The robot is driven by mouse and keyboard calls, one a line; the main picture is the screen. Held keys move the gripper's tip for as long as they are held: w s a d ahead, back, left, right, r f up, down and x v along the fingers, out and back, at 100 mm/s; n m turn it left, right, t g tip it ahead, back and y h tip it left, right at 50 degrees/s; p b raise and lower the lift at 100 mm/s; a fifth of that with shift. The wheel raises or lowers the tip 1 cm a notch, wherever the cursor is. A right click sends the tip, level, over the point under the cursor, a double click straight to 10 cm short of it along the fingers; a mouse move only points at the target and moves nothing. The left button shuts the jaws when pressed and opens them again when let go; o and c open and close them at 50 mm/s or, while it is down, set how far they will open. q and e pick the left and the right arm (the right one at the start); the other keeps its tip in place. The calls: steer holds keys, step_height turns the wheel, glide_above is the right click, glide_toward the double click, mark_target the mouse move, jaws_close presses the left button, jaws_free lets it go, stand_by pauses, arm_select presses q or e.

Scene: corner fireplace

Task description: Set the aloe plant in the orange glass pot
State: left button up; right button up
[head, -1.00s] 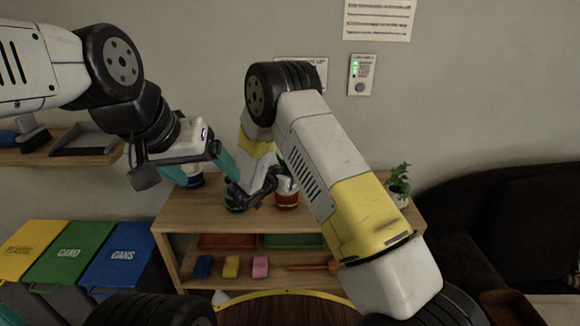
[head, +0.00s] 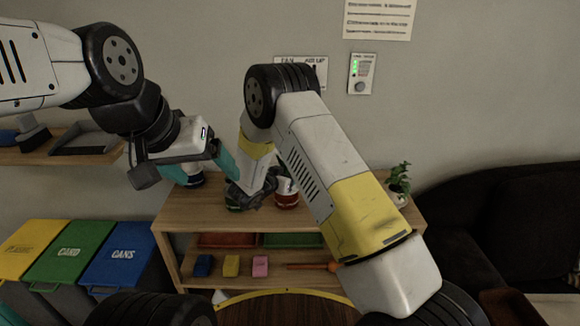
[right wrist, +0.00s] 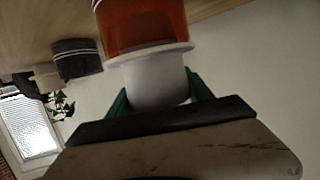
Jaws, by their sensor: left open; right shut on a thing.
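The orange glass pot (head: 287,200) stands on the wooden shelf top, partly behind my right arm. In the right wrist view, which is upside down, the orange glass pot (right wrist: 145,25) is close in front. My right gripper (right wrist: 158,92) is shut on a white pot (right wrist: 155,78), taken as the aloe plant's. The white pot meets the orange pot's rim; how deep it sits inside, I cannot tell. The aloe leaves are hidden. In the head view the right gripper (head: 262,190) is mostly covered. My left gripper (head: 203,168) is open, above the shelf's left end.
A leafy plant (head: 398,183) stands at the shelf's right end. A dark pot (right wrist: 75,60) stands beyond the orange one. Bins (head: 70,252) stand left; a dark sofa (head: 515,225) is right.

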steer(key=shift+f, duration=0.2)
steer(key=o, duration=1.1)
steer(key=shift+c, duration=0.2)
